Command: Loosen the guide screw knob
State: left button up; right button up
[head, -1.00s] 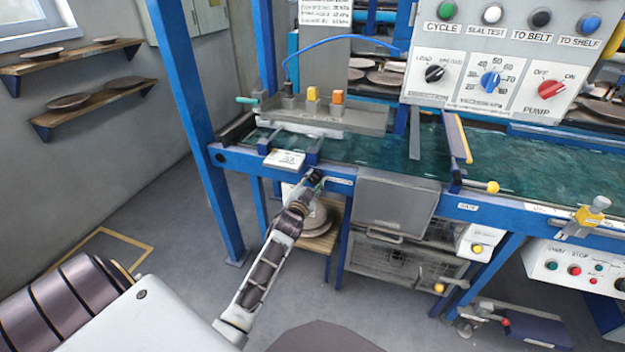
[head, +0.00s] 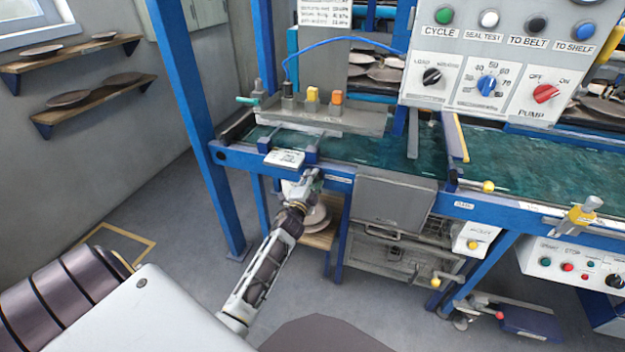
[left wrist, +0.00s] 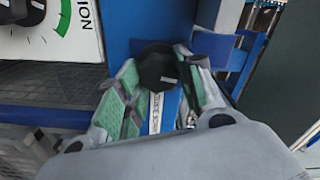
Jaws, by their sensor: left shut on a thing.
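The guide screw knob (left wrist: 157,66) is a black round knob on the blue frame beside a white printed label. In the left wrist view it sits between the two green-padded fingers of my left gripper (left wrist: 160,82), which is shut on it. In the head view my left gripper (head: 312,182) reaches up to the front blue rail, just left of a small label, and hides the knob. My right gripper is in neither view.
A white gauge (head: 285,158) sits on the rail just above left of the gripper. A grey panel (head: 395,203) hangs close on the right. Wooden shelves with plates (head: 70,98) are on the left wall. Open floor lies to the left.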

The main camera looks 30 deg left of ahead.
pick_arm(q)
jog(key=shift+m, duration=1.7)
jog(key=shift+d, duration=0.1)
jog(key=o, duration=1)
jog(key=shift+s, duration=0.15)
jog(key=shift+v, duration=5.8)
